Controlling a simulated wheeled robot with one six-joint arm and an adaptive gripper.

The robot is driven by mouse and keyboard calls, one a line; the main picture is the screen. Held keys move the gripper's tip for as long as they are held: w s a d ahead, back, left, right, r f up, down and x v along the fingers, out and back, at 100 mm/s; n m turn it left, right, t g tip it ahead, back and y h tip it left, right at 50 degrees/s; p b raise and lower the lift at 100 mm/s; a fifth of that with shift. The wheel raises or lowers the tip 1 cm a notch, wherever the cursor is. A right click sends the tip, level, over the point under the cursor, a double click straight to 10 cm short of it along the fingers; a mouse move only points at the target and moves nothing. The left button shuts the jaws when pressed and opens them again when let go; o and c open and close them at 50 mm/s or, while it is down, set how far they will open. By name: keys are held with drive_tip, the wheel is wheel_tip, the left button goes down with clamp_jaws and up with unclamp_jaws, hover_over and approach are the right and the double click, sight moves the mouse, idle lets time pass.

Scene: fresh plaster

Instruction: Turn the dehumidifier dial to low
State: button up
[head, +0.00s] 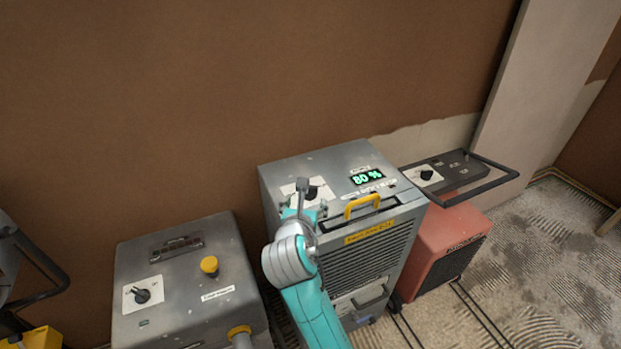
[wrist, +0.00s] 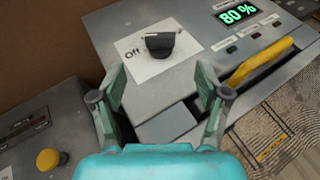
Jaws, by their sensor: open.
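The dehumidifier is a grey metal cabinet (head: 337,158) in the middle of the head view, with a lit green "80 %" display (head: 367,177). Its black dial (head: 313,193) sits on a white plate on the top, partly behind my gripper. In the wrist view the dial (wrist: 160,44) shows clearly, with the word "Off" to its left; other markings are hidden or unreadable. My gripper (wrist: 160,80) is open and empty. Its fingers are spread on the near side of the dial, apart from it. In the head view my gripper (head: 303,202) is over the cabinet's top left.
A grey machine with a dial and yellow button (head: 209,265) is at left. A red heater-like unit (head: 450,237) with a black bar and dial is at right. A brown wall is behind.

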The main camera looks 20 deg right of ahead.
drive_tip(key=shift+w+d, duration=0.3)
drive_tip(key=shift+w, duration=0.35)
drive_tip(key=x, duration=1)
drive_tip(key=c, duration=1.2)
